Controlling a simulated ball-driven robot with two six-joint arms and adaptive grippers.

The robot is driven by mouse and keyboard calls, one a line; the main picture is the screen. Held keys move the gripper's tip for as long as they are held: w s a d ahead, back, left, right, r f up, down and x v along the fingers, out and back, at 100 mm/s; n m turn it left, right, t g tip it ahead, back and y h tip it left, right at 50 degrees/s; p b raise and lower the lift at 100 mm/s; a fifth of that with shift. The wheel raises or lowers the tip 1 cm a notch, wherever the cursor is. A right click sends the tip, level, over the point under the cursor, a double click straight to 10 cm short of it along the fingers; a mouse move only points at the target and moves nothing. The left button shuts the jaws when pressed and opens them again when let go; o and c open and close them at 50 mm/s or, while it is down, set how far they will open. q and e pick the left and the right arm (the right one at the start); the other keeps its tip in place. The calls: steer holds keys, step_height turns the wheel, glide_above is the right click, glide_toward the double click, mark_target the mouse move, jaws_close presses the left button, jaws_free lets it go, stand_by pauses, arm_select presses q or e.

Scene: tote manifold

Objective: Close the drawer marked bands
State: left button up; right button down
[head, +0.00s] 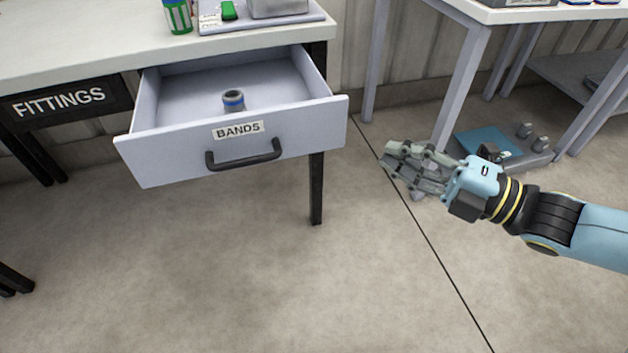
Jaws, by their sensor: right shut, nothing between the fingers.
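The drawer marked BANDS (312,124) is pulled out from under the white-topped table. It is light grey, with a black bar handle (244,155) on its front below the label. A small grey cylinder with a blue band (233,101) stands inside it. My right gripper (386,158) is shut and empty, to the right of the drawer front and apart from it. My left gripper is not in view.
A dark panel marked FITTINGS (60,102) is left of the drawer. The white table top (90,40) carries a green can (178,15) and a grey tray (262,22). A black table leg (317,190) stands below the drawer's right side. The floor in front is clear.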

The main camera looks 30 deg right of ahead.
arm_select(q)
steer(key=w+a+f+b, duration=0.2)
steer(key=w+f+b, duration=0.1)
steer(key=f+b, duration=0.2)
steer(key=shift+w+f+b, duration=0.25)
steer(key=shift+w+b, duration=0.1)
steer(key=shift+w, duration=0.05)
arm_select(e)
steer(key=shift+g, duration=0.4)
steer(key=w+a+f, duration=0.1)
steer(key=w, duration=0.2)
steer(key=w+a+f, duration=0.1)
steer(key=w, duration=0.3)
steer(key=w+a+f, duration=0.1)
steer(key=w, duration=0.3)
steer(key=shift+a, duration=0.35)
